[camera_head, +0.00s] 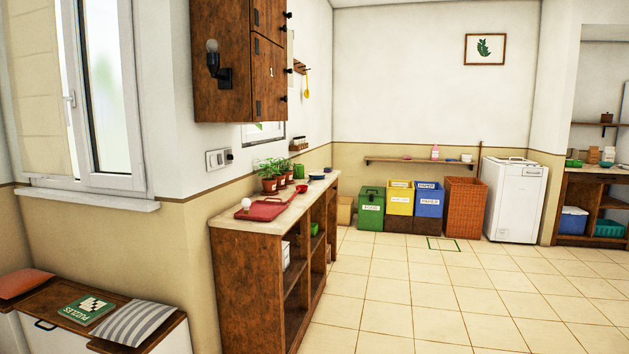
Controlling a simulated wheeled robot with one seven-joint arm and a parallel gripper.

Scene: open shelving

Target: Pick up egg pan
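A flat red pan-like or tray-like piece (265,210) lies on the pale top of the low wooden counter (245,221), near its front end. A narrow red part at its right looks like a handle. A small white rounded thing (246,203), perhaps an egg, shows at its left side; I cannot tell if it is in or beside it. A smaller red dish (302,189) sits farther back on the same counter. I cannot tell for sure which red piece is the egg pan. My gripper is not in view.
Potted plants (270,185) stand along the counter's wall side. A wooden wall cabinet (235,60) hangs above. A bench with a striped cushion (137,322) is at lower left. The tiled floor (400,300) right of the counter is clear. Bins (371,207) stand at the back.

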